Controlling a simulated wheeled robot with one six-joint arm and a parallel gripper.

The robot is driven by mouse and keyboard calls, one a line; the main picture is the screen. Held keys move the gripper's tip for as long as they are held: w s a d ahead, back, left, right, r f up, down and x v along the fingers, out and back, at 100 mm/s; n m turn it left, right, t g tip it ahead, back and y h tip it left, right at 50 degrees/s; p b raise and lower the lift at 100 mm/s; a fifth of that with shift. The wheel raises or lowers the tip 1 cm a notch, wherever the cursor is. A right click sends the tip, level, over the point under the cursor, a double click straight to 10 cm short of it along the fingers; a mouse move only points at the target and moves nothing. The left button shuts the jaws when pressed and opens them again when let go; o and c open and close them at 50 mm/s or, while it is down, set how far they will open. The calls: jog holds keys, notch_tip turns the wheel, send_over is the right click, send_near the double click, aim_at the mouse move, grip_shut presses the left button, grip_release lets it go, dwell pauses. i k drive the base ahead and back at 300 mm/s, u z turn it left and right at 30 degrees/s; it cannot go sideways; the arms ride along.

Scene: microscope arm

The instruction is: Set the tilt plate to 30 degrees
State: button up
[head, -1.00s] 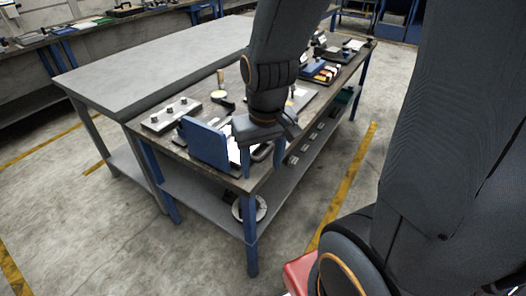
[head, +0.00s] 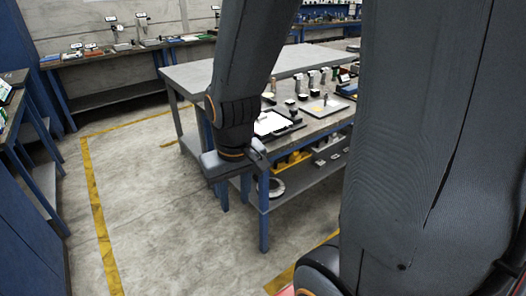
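I cannot pick out the tilt plate for sure. A flat grey plate (head: 326,107) with a small upright piece on it lies on the workbench (head: 312,127), but I cannot tell whether it is the tilt plate. My arm hangs down in front of the bench's left end and hides part of its top. My gripper (head: 260,156) is at the arm's lower end, in front of the bench's near left corner. It is small and dark, and whether its fingers are open is not clear. I see nothing held in it.
A white sheet in a dark tray (head: 271,123) lies near the bench's front edge. A yellow bin (head: 291,163) and a round grey part (head: 273,188) are below. A grey table (head: 190,75) stands behind. A blue cabinet (head: 30,215) is at left, with open floor between.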

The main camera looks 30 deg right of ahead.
aim_at(275, 123)
jog(key=z, duration=0.8)
jog(key=i, duration=0.45)
jog(key=z, duration=0.2)
